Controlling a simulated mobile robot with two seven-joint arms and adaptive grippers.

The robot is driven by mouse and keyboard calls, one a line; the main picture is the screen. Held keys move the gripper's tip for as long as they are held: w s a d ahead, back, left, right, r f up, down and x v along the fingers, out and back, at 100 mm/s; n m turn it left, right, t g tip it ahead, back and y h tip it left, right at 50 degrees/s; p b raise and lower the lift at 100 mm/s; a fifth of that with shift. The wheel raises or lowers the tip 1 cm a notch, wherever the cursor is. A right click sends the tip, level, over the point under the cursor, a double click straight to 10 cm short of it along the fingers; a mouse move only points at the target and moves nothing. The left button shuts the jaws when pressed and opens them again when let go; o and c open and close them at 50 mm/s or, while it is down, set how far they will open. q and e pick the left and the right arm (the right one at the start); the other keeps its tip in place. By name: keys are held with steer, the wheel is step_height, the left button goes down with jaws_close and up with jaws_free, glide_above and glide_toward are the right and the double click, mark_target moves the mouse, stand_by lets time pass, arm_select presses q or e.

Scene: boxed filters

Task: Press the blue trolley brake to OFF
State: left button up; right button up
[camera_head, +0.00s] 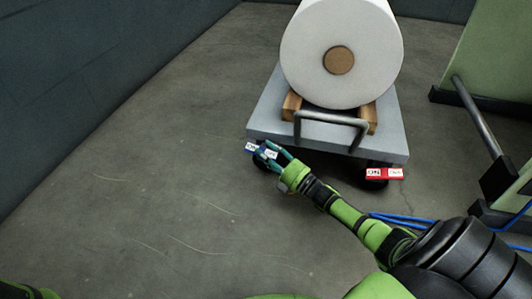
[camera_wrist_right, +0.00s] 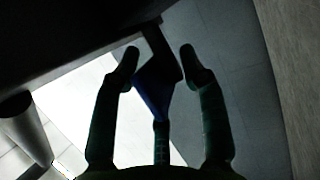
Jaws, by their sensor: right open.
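The blue brake pedal (camera_head: 251,148) with white labels sits at the front left corner of the grey trolley (camera_head: 270,128). My right gripper (camera_head: 268,148) is at this pedal, its fingers overlapping it in the head view. In the right wrist view, the right gripper (camera_wrist_right: 158,62) is open, with its fingers on either side of a dark blue piece (camera_wrist_right: 160,85). That view is dark, and I cannot tell whether they touch. The pedal's label is too small to read. My left gripper is not in view.
A large white roll (camera_head: 310,65) rests on wooden blocks on the trolley, behind a grey handle (camera_head: 330,117). A red pedal (camera_head: 384,174) is at the front right corner. A green machine (camera_head: 490,60) and blue cables (camera_head: 400,217) are at the right. The floor at left is clear.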

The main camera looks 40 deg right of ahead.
steer(key=v, duration=1.1)
steer(key=shift+s+d, duration=0.2)
steer(key=shift+s, duration=0.1)
steer(key=shift+a, duration=0.1)
